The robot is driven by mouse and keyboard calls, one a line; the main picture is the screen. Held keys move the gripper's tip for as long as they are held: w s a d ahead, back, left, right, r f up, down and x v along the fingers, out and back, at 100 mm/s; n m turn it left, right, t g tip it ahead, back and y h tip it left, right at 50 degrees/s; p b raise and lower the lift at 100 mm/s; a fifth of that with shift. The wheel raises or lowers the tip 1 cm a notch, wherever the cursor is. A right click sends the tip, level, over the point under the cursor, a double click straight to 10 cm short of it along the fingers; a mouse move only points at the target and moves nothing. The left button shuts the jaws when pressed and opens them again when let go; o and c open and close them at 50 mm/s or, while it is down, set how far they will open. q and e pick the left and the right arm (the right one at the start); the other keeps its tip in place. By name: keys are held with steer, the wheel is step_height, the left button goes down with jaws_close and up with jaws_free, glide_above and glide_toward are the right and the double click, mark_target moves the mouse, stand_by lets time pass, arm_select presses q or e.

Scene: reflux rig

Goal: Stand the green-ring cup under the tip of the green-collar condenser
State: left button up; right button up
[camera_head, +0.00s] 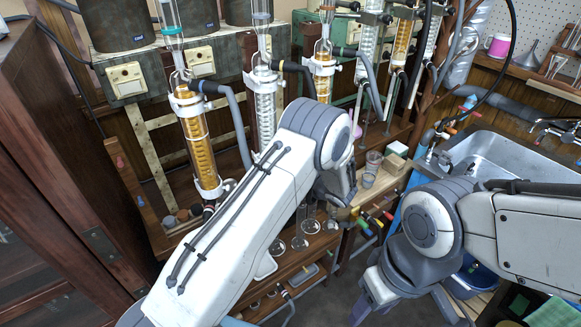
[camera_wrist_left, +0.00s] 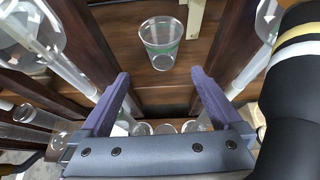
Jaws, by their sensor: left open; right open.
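The green-ring cup (camera_wrist_left: 161,42) is a clear tumbler with a green band. It stands upright on a wooden surface in the left wrist view, ahead of my left gripper (camera_wrist_left: 160,76). The gripper's purple fingers are open, empty and apart from the cup. In the head view my left gripper is mostly hidden behind its own arm. The leftmost condenser (camera_head: 199,148), amber with a coil, has a teal-green band on the tube above it; its lower tip is hard to make out. My right gripper (camera_head: 408,310) is open at the lower edge of the head view.
Other condensers (camera_head: 265,105) stand in a row to the right. Glasses (camera_head: 368,180) stand near the shelf's right end, and several glass pieces (camera_head: 300,243) are on the lower shelf. A sink (camera_head: 495,160) is at the right, a dark cabinet (camera_head: 60,150) at the left.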

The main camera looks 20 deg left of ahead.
arm_select(q)
steer(key=b+x, duration=0.5)
steer(key=x, duration=0.6)
steer(key=shift+w+r, duration=0.15)
steer(key=shift+w, duration=0.05)
steer(key=shift+w+a+f+b, duration=0.2)
steer(key=shift+w+a+b, duration=0.25)
steer(key=shift+a, duration=0.05)
arm_select(e)
step_height(320, 180, down, 5)
steer(key=shift+a+f, duration=0.1)
arm_select(q)
steer(key=c, duration=0.7)
steer(key=shift+r, duration=0.1)
